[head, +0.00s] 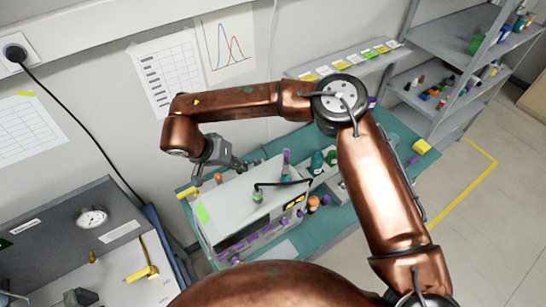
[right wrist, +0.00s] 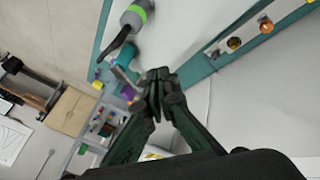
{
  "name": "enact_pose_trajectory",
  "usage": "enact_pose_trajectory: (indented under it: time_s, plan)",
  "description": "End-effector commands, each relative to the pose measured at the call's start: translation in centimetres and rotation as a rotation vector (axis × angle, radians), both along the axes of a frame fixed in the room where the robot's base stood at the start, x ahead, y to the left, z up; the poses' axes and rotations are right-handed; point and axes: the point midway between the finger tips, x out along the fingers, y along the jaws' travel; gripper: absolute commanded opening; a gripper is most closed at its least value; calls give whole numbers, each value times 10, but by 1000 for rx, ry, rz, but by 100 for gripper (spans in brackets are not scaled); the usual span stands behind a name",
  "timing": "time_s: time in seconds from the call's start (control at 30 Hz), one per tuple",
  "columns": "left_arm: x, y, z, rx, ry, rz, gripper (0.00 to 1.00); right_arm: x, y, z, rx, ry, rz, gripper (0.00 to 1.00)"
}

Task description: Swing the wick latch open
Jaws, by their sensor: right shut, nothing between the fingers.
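The white classifier box (head: 232,192) stands on the teal bench mat. On its top is a small grey cylinder with a green band (head: 257,197). A thin black arm (head: 282,184) reaches right from it. In the right wrist view, the grey cylinder (right wrist: 132,16) has a dark lever (right wrist: 121,38) angled down. I cannot tell for sure which part is the wick latch. My right gripper (head: 240,165) is shut and empty above the box's back edge. Its fingertips (right wrist: 160,82) are apart from the lever. My left gripper is not in view.
Several bottles and purple-capped parts stand around the box, including a teal bottle (head: 317,163). A grey shelf (head: 440,62) is at the back right. A panel with a gauge (head: 92,219) and a yellow handle (head: 142,262) is at the lower left.

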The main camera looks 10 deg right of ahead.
Motion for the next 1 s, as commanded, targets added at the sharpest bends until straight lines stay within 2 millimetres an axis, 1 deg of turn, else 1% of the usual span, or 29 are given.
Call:
enact_pose_trajectory:
  time_s: [0.03, 0.1, 0.2, 0.27, 0.37, 0.73, 0.83, 1.0]
  plan:
    - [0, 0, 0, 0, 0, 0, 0, 7, -9, 12, -38, -24, -6, 0]
    - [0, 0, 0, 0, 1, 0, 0, 12, -17, 21, -71, -41, -11, 0]
    - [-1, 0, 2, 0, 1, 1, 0, 16, -25, 22, -89, -48, -16, 0]
    - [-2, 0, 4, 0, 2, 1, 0, 17, -29, 17, -91, -47, -17, 0]
    - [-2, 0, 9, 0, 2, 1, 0, 20, -37, 5, -89, -44, -15, 0]
    - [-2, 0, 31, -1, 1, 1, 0, 39, -76, -55, -86, -44, -13, 0]
    - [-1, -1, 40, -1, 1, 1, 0, 35, -92, -51, -84, -45, -12, 0]
    - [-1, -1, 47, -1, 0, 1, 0, 31, -108, -53, -84, -46, -13, 0]
